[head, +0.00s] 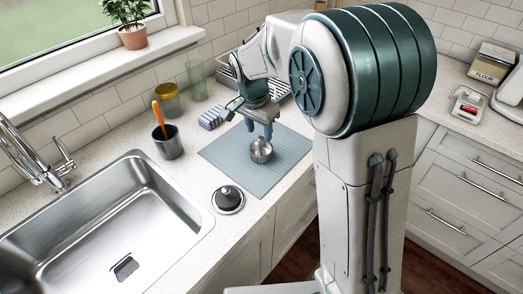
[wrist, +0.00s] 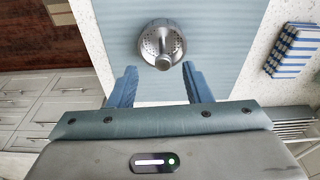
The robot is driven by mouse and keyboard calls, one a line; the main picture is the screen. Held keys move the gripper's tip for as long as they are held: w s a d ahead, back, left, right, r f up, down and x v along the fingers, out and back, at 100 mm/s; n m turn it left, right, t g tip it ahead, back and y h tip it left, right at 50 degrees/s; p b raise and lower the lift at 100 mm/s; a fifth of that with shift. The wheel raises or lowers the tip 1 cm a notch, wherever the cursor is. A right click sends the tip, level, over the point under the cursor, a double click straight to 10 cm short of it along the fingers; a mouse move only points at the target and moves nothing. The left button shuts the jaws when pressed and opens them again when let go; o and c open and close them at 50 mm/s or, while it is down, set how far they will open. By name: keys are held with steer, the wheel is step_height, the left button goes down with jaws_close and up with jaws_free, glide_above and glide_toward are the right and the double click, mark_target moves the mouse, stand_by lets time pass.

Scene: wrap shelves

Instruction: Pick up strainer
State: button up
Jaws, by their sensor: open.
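The strainer (head: 261,151) is a small metal bowl with holes, standing on a blue-grey mat (head: 222,157) on the counter. In the wrist view the strainer (wrist: 162,44) lies at the top middle, with its short rounded handle toward me. My gripper (head: 261,132) is directly above the strainer in the head view, pointing down. In the wrist view my gripper (wrist: 158,80) is open, its two blue fingers apart on either side, just short of the strainer. Nothing is between the fingers' grip. I cannot tell the exact height gap.
A sink (head: 120,225) fills the left counter. A dish rack (head: 281,90) stands behind. The mat's right side is bare.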

mark_target(261, 138)
steer(key=shift+w+d+f+p, duration=0.1)
steer(key=shift+w+f+p, duration=0.1)
steer(key=shift+f, duration=0.65)
steer(key=shift+w+d+f+p, duration=0.1)
steer(key=shift+w+f+p, duration=0.1)
steer(key=shift+f, duration=0.65)
steer(key=shift+w+d+f+p, duration=0.1)
steer(key=shift+w+f+p, duration=0.1)
steer(key=shift+f, duration=0.65)
jaws_close()
